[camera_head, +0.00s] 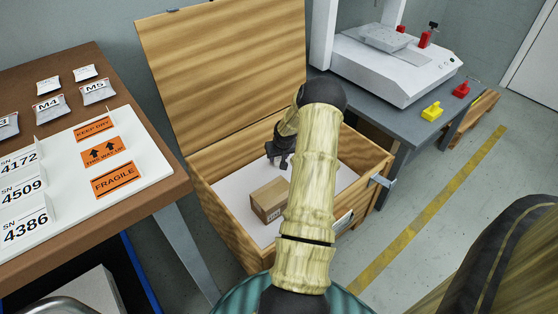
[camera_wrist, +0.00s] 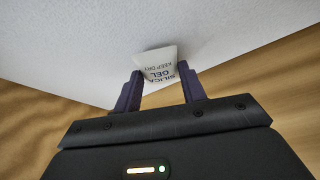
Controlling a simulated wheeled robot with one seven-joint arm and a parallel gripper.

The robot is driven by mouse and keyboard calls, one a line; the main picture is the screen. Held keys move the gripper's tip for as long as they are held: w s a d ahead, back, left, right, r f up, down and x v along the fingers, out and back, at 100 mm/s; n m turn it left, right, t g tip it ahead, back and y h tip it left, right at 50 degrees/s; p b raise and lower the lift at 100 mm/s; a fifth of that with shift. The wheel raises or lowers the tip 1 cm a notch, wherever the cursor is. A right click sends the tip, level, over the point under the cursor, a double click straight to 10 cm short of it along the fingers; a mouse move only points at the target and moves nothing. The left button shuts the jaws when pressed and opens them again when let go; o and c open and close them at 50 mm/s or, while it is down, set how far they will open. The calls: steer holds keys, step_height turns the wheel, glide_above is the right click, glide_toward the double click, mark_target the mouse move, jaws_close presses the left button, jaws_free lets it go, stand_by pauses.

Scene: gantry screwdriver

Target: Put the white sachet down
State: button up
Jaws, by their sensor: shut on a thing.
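The white sachet (camera_wrist: 161,66), printed "SILICA GEL KEEP DRY", shows in the wrist view between the two dark fingers of my gripper (camera_wrist: 160,82). My gripper is shut on it. In the head view my gripper (camera_head: 279,158) is inside the open wooden crate (camera_head: 225,222), above its white lined floor, towards the back. The sachet cannot be made out there. In the wrist view the sachet is close to the white floor; I cannot tell whether it touches.
A cardboard box (camera_head: 270,199) stands on the crate floor in front of my gripper. The crate's raised lid (camera_head: 225,70) is behind. A brown table (camera_head: 60,75) with labels and grey packets is left; a grey bench (camera_head: 405,115) with a white machine (camera_head: 385,65) is right.

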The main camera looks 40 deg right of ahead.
steer(key=shift+f, duration=0.35)
steer(key=o, duration=1)
steer(key=shift+c, duration=0.2)
steer(key=p+v, duration=0.6)
steer(key=v, duration=0.6)
steer(key=shift+r, duration=0.1)
